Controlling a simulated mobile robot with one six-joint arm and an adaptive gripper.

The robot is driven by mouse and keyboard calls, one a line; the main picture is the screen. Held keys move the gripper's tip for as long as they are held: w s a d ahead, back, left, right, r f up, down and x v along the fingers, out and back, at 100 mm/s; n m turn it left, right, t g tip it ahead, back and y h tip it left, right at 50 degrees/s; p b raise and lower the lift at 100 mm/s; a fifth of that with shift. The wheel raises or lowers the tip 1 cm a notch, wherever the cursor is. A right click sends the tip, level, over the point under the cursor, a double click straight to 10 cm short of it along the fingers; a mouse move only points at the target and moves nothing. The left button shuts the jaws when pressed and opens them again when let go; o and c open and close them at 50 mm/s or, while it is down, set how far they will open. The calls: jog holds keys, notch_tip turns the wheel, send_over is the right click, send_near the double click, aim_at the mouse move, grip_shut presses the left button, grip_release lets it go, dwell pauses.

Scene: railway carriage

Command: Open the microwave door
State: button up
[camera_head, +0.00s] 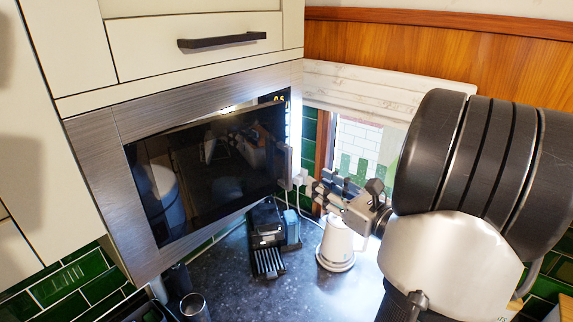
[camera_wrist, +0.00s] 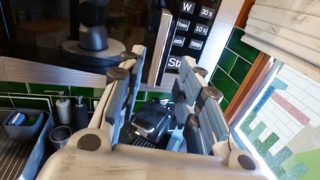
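The microwave (camera_head: 205,165) is built into a brushed-metal surround below a cream cabinet. Its dark glass door looks shut and reflects the room and my arm. A grey upright handle (camera_head: 284,160) is at the door's right edge. In the wrist view the handle (camera_wrist: 160,45) is a pale upright bar left of the button panel (camera_wrist: 192,35). My gripper (camera_head: 312,187) is just right of the handle in the head view. In the wrist view my gripper (camera_wrist: 163,62) is open, its fingers spread below and around the handle's lower end; contact cannot be told.
A black coffee machine (camera_head: 266,238) and a white kettle (camera_head: 336,245) stand on the dark counter (camera_head: 300,290) below my gripper. A window with a pale blind (camera_head: 385,95) is behind. Dark cups (camera_head: 193,306) stand at the lower left.

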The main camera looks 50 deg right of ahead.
aim_at(291, 166)
jog(key=w, duration=0.4)
jog(key=w+d+p, duration=0.1)
jog(key=w, duration=0.7)
jog(key=shift+w+d, duration=0.1)
jog(key=shift+d, duration=0.1)
grip_shut()
